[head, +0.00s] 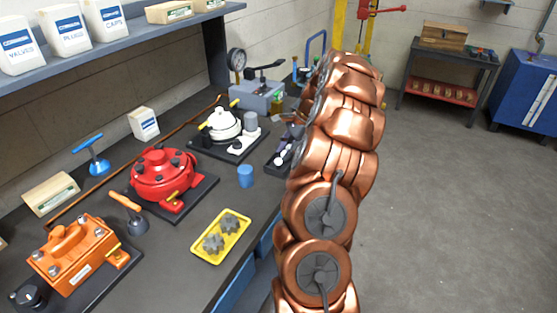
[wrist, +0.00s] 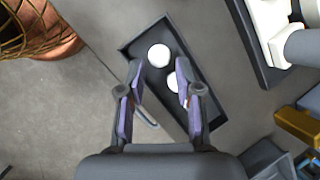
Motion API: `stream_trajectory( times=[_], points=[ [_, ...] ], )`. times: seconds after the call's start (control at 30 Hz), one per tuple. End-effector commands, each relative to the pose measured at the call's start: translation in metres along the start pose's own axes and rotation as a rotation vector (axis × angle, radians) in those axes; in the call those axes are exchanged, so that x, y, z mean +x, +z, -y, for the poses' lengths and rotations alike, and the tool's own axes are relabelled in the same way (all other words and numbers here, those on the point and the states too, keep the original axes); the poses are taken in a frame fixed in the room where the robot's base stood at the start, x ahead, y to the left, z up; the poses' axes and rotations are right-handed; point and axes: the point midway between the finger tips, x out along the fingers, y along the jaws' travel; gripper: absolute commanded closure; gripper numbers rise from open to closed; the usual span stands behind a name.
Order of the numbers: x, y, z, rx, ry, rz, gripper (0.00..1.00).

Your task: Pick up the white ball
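Two white balls lie in a dark rectangular tray (wrist: 137,42) in the wrist view. One white ball (wrist: 158,55) is in full view. The other white ball (wrist: 173,83) is close beside it and partly hidden by the right finger. My gripper (wrist: 160,72) is open above the tray, with its purple-grey fingers apart and nothing held. In the head view the balls show as small white spots (head: 278,161) left of my copper arm. My gripper (head: 292,140) is partly hidden there by the arm.
A white motor (head: 222,124) and a blue cylinder (head: 246,176) stand left of the tray on the dark bench. A grey-blue vise-like device with a gauge (head: 258,97) stands behind. A yellow tray (head: 221,237) with gears lies nearer. Open floor (head: 450,200) is on the right.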

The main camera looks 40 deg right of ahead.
Motion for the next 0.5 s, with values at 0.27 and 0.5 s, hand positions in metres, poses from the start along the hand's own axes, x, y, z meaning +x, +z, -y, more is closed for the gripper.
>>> stream_trajectory(
  times=[0.27,0.5],
  points=[
    [0.032,-0.001,-0.001,0.000,0.004,0.002,0.66],
    [0.034,-0.001,-0.001,0.000,0.002,0.001,0.68]
  ],
)
